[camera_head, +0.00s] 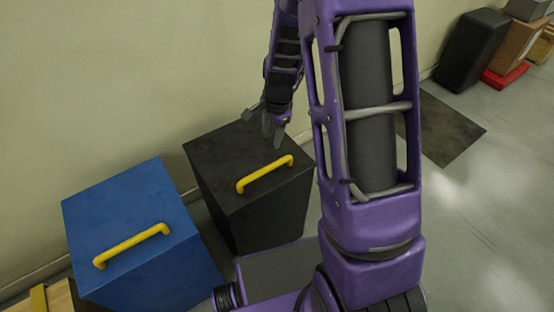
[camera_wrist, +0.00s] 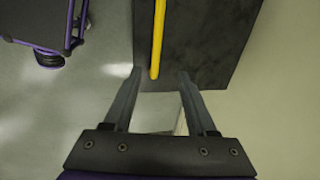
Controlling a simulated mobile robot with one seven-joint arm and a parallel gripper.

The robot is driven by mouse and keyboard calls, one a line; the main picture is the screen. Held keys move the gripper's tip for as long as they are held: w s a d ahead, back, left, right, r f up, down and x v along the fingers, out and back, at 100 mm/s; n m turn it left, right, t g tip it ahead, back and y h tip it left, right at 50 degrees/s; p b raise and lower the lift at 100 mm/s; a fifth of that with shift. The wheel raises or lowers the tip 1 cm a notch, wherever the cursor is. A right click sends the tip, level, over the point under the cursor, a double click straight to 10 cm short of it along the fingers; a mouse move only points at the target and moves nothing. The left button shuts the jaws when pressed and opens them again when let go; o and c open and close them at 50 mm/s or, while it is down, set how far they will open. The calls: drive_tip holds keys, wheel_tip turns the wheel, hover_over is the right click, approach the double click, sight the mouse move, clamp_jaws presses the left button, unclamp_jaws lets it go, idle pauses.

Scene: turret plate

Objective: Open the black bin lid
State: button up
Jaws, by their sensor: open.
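The black bin (camera_head: 239,210) stands by the wall with its flat black lid (camera_head: 222,168) down. A yellow handle (camera_head: 265,174) crosses the lid near its front edge. My gripper (camera_head: 272,133) is over the back part of the lid in the head view, fingers pointing down. In the wrist view my gripper (camera_wrist: 160,72) is open and empty. One end of the yellow handle (camera_wrist: 158,35) appears between the fingertips there, over the dark lid (camera_wrist: 205,40). I cannot tell how high the fingers are above the lid.
A blue bin (camera_head: 125,210) with its own yellow handle stands just left of the black bin. The wall (camera_head: 120,80) is close behind both. A dark mat (camera_head: 445,130), a black case (camera_head: 470,50) and boxes lie at the right.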

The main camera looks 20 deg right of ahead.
sight(266, 168)
drive_tip(key=b+x, duration=0.1)
drive_tip(key=x, duration=1)
drive_tip(key=s+b+x, duration=0.1)
drive_tip(key=x, duration=0.5)
drive_tip(key=shift+w+a+f+b, duration=0.1)
drive_tip(key=shift+a+f+b, duration=0.05)
drive_tip(key=shift+f+b, duration=0.25)
clamp_jaws()
idle(0.6)
